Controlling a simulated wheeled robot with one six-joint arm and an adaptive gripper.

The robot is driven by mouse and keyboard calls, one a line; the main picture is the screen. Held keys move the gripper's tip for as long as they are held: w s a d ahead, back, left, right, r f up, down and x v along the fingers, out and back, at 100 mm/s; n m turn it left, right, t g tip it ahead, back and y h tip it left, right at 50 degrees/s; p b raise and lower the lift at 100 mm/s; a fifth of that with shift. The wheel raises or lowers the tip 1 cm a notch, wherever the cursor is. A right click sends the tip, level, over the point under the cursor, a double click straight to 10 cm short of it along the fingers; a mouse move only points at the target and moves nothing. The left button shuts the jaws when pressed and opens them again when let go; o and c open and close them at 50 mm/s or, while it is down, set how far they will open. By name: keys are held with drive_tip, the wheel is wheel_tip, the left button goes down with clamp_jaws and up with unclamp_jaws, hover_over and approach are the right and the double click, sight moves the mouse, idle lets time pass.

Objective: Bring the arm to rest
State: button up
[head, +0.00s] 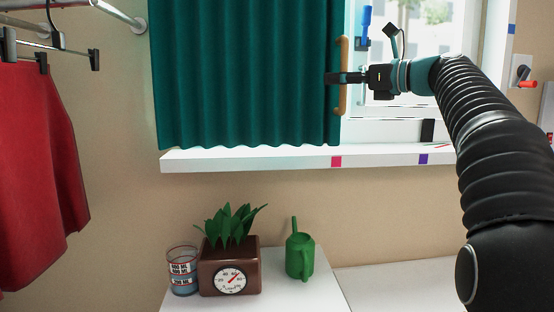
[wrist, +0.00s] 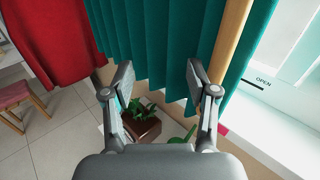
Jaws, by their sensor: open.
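My gripper (head: 345,78) is at the right edge of the teal curtain (head: 245,75) in the head view, beside the wooden handle (head: 343,50). In the wrist view my gripper (wrist: 160,85) has its two fingers spread apart with nothing held between them. The curtain (wrist: 150,35) hangs beyond the fingers there, and the wooden handle (wrist: 229,40) runs up just right of the right finger. I cannot tell whether a finger touches the handle or the cloth. My arm reaches in from the right side of the head view.
A white sill (head: 250,160) runs below the curtain. On a low white surface stand a measuring cup (head: 183,272), a potted plant with a dial (head: 231,270) and a green watering can (head: 300,256). Red cloth (head: 38,170) hangs at left. A switch with a red lever (head: 524,78) is at right.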

drive_tip(key=s+a+f+n+g+h, duration=0.1)
drive_tip(key=s+a+f+n+h, duration=0.15)
drive_tip(key=s+f+n, duration=0.35)
drive_tip(key=s+a+f+n+g+h, duration=0.1)
drive_tip(key=s+f+n+h, duration=0.15)
drive_tip(key=s+f, duration=0.45)
drive_tip(key=s+a+f+n+g+h, duration=0.1)
drive_tip(key=s+a+f+n+h, duration=0.15)
drive_tip(key=f, duration=0.65)
drive_tip(key=s+d+f+n+g+h, duration=0.1)
drive_tip(key=s+d+f+n+h, duration=0.1)
drive_tip(key=s+f+n, duration=0.5)
drive_tip(key=s+d+f+n+g+h, duration=0.1)
drive_tip(key=s+d+f+n+h, duration=0.2)
drive_tip(key=s+f+n, duration=0.4)
drive_tip(key=s+f+h, duration=0.1)
drive_tip(key=s+f, duration=0.5)
drive_tip(key=f, duration=0.3)
drive_tip(key=shift+s+d+f+n+g, duration=0.2)
drive_tip(key=shift+s+n+g, duration=0.1)
drive_tip(key=shift+g, duration=0.1)
